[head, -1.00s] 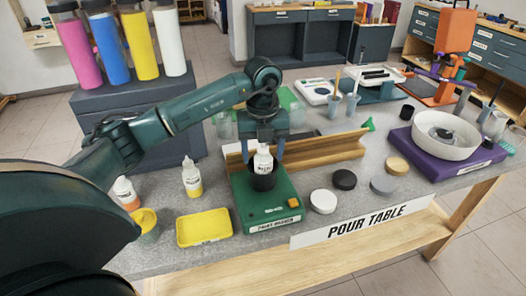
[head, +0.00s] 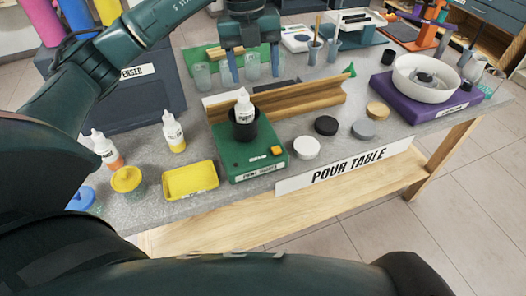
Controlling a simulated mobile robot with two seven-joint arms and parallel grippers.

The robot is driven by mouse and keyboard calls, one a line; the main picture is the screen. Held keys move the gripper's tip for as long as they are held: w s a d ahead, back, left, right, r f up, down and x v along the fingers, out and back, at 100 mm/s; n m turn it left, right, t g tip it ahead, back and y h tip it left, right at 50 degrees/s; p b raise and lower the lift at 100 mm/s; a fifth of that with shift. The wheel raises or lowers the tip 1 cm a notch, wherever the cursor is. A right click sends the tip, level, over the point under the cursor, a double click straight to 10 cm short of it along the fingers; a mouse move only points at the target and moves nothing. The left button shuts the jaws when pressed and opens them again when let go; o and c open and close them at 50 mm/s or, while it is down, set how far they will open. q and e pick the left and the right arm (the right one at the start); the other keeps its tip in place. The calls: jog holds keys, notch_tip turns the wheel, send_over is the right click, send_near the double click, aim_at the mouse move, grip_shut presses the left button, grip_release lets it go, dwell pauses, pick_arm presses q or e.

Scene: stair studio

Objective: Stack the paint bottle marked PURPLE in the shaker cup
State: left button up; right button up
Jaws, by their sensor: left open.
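A white paint bottle (head: 244,104) with a dark label stands upright inside the black shaker cup (head: 244,129). The label is too small to read. The cup sits on the green paint shaker base (head: 248,156) on the table. My left gripper (head: 247,75) is open and empty, raised above and behind the bottle, apart from it. Its fingers point down in front of some clear cups. My right gripper is not in view.
Other paint bottles, orange (head: 106,150) and yellow (head: 174,132), stand left of the shaker. A yellow tray (head: 191,180) lies in front of them. A wooden channel (head: 300,101) runs behind the shaker. Several round discs lie to the right.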

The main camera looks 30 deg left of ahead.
pick_arm(q)
jog(key=s+d+f+m+g+h, duration=0.1)
jog(key=s+d+f+m+h, duration=0.15)
jog(key=d, duration=0.35)
jog(key=s+d+f+m+g+h, duration=0.1)
jog(key=d+f+h, duration=0.25)
jog(key=d, duration=0.35)
jog(key=s+d+r+n+t+h, duration=0.2)
jog(key=s+d+n+t+h, duration=0.25)
jog(key=d+h, duration=0.85)
jog(key=a+f+n+t+y, duration=0.8)
jog(key=f+n+t+y, duration=0.3)
jog(key=n+t, duration=0.65)
jog(key=s+a+f+n+g+y, duration=0.2)
jog(key=s+f+n+g+y, duration=0.1)
jog(key=f, duration=0.4)
jog(key=s+a+f+n+g+y, duration=0.2)
jog(key=s+f+n+g, duration=0.2)
jog(key=s+f+g, duration=0.2)
jog(key=shift+s+a+f+y, duration=0.4)
jog(key=shift+s+f, duration=0.4)
jog(key=shift+s, duration=0.25)
jog(key=shift+n, duration=0.25)
